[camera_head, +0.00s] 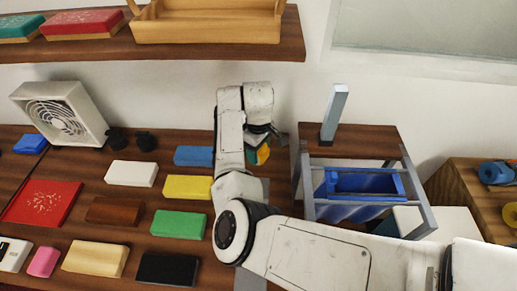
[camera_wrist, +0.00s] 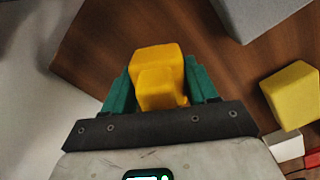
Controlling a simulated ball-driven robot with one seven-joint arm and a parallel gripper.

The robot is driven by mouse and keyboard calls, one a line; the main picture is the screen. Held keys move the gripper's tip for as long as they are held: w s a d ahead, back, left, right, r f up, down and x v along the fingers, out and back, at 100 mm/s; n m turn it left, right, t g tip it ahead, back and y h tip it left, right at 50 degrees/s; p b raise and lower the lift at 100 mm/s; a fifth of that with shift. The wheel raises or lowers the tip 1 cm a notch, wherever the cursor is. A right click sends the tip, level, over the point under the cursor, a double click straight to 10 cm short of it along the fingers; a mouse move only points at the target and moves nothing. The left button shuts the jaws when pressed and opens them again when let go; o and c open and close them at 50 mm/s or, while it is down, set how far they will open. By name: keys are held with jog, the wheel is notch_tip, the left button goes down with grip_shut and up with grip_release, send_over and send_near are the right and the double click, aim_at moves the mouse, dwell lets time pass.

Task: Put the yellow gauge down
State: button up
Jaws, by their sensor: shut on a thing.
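The yellow gauge (camera_wrist: 158,78) is a small yellow-orange block with a stepped shape. In the wrist view it sits between the two green fingers of my gripper (camera_wrist: 160,88), which is shut on it. In the head view my gripper (camera_head: 260,150) is over the back right part of the counter, and a bit of the yellow gauge (camera_head: 263,154) shows beside the fingers. The arm hides much of it. I cannot tell whether its underside touches the counter.
Blue (camera_head: 194,156), yellow (camera_head: 188,187), green (camera_head: 179,224) and white (camera_head: 131,174) blocks lie left of my arm. A grey-framed stand with a blue bin (camera_head: 366,184) is at the right. A white fan (camera_head: 60,113) stands back left; a wooden shelf (camera_head: 290,42) hangs above.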

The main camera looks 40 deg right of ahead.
jog(key=shift+w+d+f, duration=0.15)
jog(key=shift+f, duration=0.15)
jog(key=shift+f, duration=0.15)
jog(key=o, duration=0.9)
jog(key=shift+o, duration=0.2)
jog(key=shift+r+b, duration=0.4)
jog(key=shift+r, duration=3.55)
